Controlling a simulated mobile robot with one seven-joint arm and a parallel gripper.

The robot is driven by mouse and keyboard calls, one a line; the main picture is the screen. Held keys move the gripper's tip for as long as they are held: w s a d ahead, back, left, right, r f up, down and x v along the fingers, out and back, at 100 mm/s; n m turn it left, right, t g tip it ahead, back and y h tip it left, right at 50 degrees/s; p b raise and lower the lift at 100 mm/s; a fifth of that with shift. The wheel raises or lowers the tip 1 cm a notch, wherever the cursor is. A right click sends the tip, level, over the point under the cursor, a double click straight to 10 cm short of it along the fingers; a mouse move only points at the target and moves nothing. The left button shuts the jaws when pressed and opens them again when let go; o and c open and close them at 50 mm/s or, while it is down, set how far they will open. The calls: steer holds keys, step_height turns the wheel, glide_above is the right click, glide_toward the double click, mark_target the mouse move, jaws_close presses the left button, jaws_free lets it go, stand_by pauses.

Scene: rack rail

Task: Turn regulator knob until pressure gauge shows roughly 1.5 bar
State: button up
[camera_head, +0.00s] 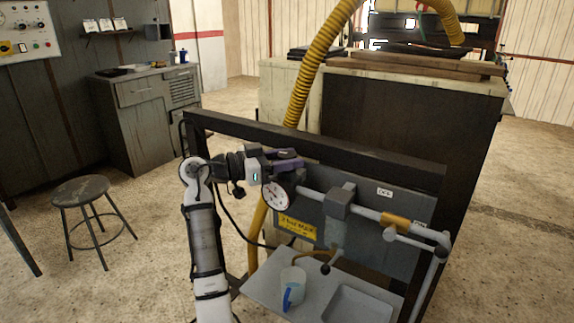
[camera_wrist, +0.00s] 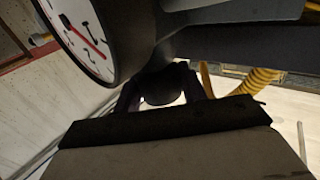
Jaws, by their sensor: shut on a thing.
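The pressure gauge (camera_head: 276,195) is a round white dial in a dark case at the left end of a grey pipe. In the wrist view the dial (camera_wrist: 84,34) shows only partly, at upper left, with a red needle; I cannot tell the exact reading. My gripper (camera_head: 287,164) reaches in from the left, just above and behind the gauge. In the wrist view my gripper (camera_wrist: 163,90) has its dark fingers on both sides of a dark rounded regulator knob (camera_wrist: 162,90), shut on it. The knob is hidden in the head view.
The pipe (camera_head: 312,195) runs right along a grey panel with a yellow label (camera_head: 297,228). A yellow hose (camera_head: 312,70) passes behind the dark frame beam (camera_head: 330,144). A stool (camera_head: 80,189) stands left.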

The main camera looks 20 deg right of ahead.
steer(key=shift+m+g, duration=0.5)
steer(key=shift+g, duration=0.6)
steer(key=o, duration=1)
steer(key=shift+c, duration=0.2)
steer(key=w+a+b, duration=0.1)
steer(key=a+b, duration=0.1)
steer(key=a, duration=1.1)
steer(key=shift+w+a, duration=0.3)
steer(key=shift+a, duration=0.05)
